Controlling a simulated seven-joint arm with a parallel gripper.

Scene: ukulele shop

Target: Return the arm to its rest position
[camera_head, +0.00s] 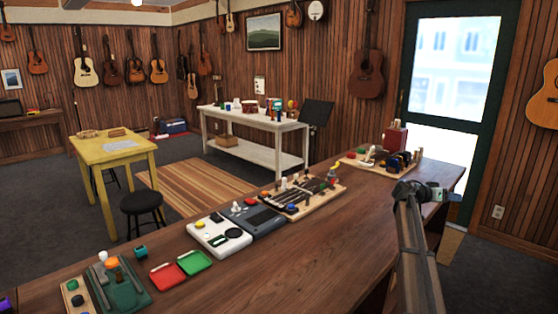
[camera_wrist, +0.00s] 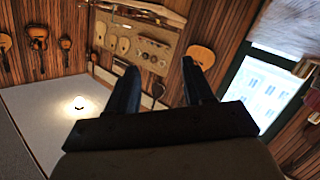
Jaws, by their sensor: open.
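My gripper (camera_wrist: 160,72) shows in the wrist view with its two dark fingers spread apart and nothing between them. The wrist view looks up past the fingers to the walls, the ceiling and a lit lamp. In the head view my arm rises from the bottom right, and its upper end is over the right part of the wooden counter (camera_head: 330,235). The gripper's fingers are too small to make out there.
On the counter are a red tray (camera_head: 167,275), a green tray (camera_head: 194,262), a white device (camera_head: 219,236) and a dark device (camera_head: 257,220). A loaded wooden board (camera_head: 345,163) lies at the far end. Bare counter lies in front of these. A glass door (camera_head: 455,90) stands behind.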

